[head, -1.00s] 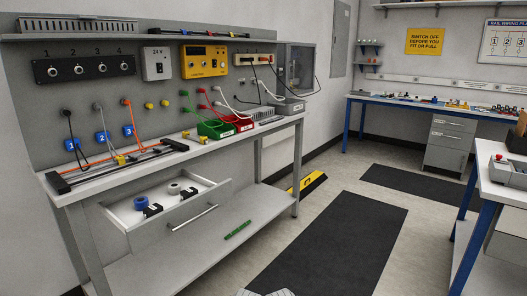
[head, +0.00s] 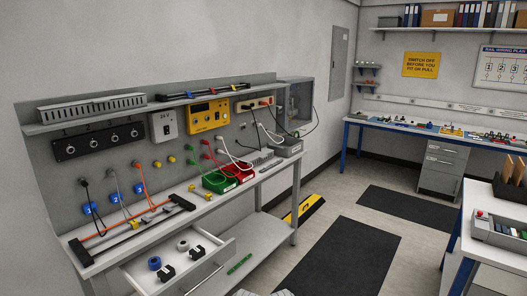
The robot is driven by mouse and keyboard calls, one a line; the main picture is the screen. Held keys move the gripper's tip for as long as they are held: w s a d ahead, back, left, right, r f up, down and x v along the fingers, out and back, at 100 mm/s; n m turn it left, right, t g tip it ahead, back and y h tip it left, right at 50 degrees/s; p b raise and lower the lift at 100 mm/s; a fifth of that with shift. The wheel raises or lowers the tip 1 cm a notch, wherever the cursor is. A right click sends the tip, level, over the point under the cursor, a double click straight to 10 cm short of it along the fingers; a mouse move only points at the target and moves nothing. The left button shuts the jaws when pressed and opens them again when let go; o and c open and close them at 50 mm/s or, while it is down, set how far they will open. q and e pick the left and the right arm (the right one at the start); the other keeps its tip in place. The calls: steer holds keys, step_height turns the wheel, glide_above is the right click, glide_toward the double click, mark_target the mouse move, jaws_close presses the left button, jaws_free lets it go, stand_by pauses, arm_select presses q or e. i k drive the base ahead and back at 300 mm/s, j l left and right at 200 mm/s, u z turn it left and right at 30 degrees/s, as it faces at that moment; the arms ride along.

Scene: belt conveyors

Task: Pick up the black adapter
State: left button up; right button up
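Two small black blocks, either of which may be the black adapter, lie in the open drawer (head: 226,249) of the grey workbench at the left. One black block (head: 167,272) is beside a blue roll (head: 154,263). The other black block (head: 196,252) is beside a grey-white roll (head: 183,245). The blocks are too small to tell apart for certain. Neither of my grippers is in view.
The drawer juts out from the bench (head: 180,212). Green (head: 218,183) and red (head: 238,173) bins stand on the bench top, with cables above. A blue-legged table (head: 505,240) stands at the right.

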mark_target(168, 272)
steer(key=i+j+u, duration=0.1)
steer(key=i+u, duration=0.35)
steer(key=u, duration=0.3)
